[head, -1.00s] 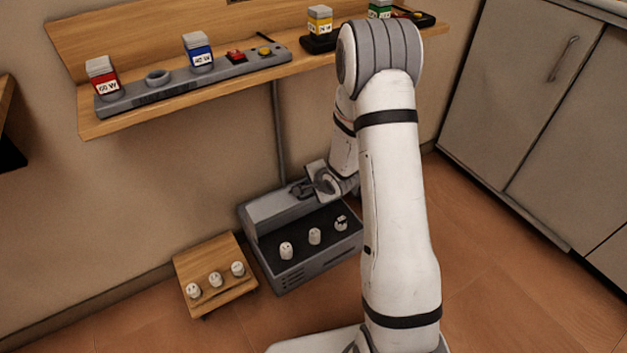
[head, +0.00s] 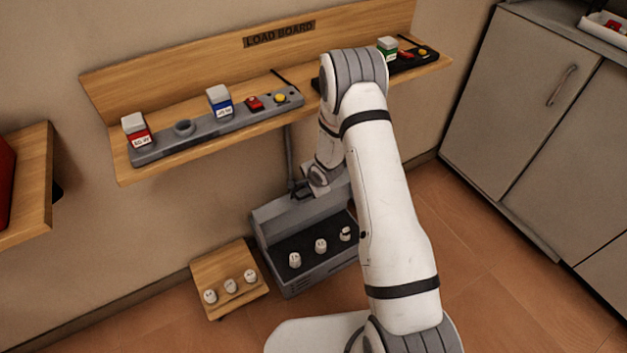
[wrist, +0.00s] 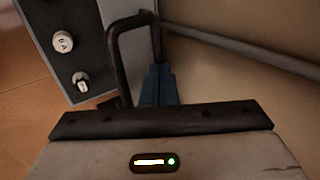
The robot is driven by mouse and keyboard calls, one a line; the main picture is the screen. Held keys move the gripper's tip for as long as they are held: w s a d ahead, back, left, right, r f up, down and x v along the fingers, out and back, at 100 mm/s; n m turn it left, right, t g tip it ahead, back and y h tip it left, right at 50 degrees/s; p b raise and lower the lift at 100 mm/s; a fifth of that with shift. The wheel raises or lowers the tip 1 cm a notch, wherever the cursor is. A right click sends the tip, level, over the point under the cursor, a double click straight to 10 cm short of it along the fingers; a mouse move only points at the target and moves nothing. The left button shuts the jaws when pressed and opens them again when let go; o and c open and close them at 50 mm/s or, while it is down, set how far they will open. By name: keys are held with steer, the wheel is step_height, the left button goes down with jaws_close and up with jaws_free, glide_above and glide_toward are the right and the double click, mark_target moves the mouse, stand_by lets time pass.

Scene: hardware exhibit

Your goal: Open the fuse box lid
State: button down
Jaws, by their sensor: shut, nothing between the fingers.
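The grey fuse box (head: 318,273) stands on the floor against the wall. Its lid (head: 285,218) is raised at the back, leaving the dark panel with three white fuses (head: 320,246) uncovered. My gripper (head: 297,190) is at the lid's upper edge, partly hidden by my arm in the head view. In the wrist view, the shut blue fingers (wrist: 158,85) are beside the dark bar handle (wrist: 115,60) and hold nothing. Whether they touch the handle or lid is unclear. Part of the fuse panel (wrist: 60,65) shows at left.
A wooden shelf marked LOAD BOARD (head: 225,133) with colored blocks hangs above the box. A low wooden stand (head: 218,262) with three white fuses is left of it. Grey cabinets (head: 535,110) stand at right; the floor between is open.

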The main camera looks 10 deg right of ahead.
steer(key=shift+w+a, duration=0.2)
steer(key=shift+a, duration=0.1)
steer(key=p+v, duration=0.2)
steer(key=v, duration=0.1)
steer(key=p+v, duration=0.2)
steer(key=p, duration=0.1)
steer(key=w+p+v, duration=0.1)
steer(key=p+v, duration=0.1)
steer(key=v, duration=0.1)
steer(key=shift+s+r+p, duration=0.2)
steer(key=shift+r+p, duration=0.15)
steer(key=shift+r, duration=0.3)
steer(key=shift+s+r+p, duration=0.35)
steer(key=shift+r+p, duration=0.05)
steer(key=shift+r, duration=0.05)
steer(key=shift+d, duration=0.1)
